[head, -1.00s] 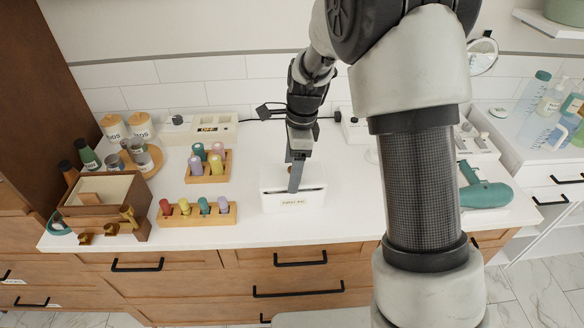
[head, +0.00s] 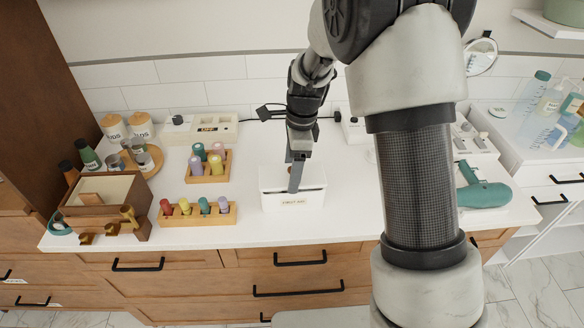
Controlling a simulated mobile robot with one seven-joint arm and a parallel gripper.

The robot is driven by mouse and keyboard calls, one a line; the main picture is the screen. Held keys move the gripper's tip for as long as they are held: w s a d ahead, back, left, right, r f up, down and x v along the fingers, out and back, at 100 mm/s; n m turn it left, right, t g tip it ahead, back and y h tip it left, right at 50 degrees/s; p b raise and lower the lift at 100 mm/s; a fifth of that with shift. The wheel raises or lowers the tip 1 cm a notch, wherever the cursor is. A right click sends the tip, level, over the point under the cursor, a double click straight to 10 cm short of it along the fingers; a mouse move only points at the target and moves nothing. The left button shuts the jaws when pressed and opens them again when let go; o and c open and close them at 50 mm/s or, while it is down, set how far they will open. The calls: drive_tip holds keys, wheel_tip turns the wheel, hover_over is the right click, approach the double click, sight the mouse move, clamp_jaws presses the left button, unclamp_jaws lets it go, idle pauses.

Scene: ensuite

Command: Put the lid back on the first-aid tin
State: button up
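The white first-aid tin (head: 293,201), labelled on its front, stands upright on the white counter near the front edge, in the middle of the head view. A white surface at its top (head: 274,180) looks like the lid, though lid and tin are hard to tell apart. My gripper (head: 295,180) points down over the middle of the tin, its grey finger overlapping the top and upper front. A small brown spot, perhaps a knob, shows beside the finger. The second finger and any contact are hidden, so I cannot tell whether the gripper is shut.
A rack of coloured bottles (head: 197,213) stands left of the tin, with another rack (head: 208,172) behind it. A brown open box (head: 100,193) is farther left. A teal hairdryer-like object (head: 484,195) lies right. My arm hides the counter just right of the tin.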

drive_tip(key=shift+f, duration=0.6)
idle(1.1)
drive_tip(key=o, duration=1.3)
drive_tip(key=shift+o, duration=0.2)
drive_tip(key=shift+r, duration=0.15)
drive_tip(key=shift+r+p, duration=2.8)
drive_tip(key=shift+r, duration=0.6)
clamp_jaws()
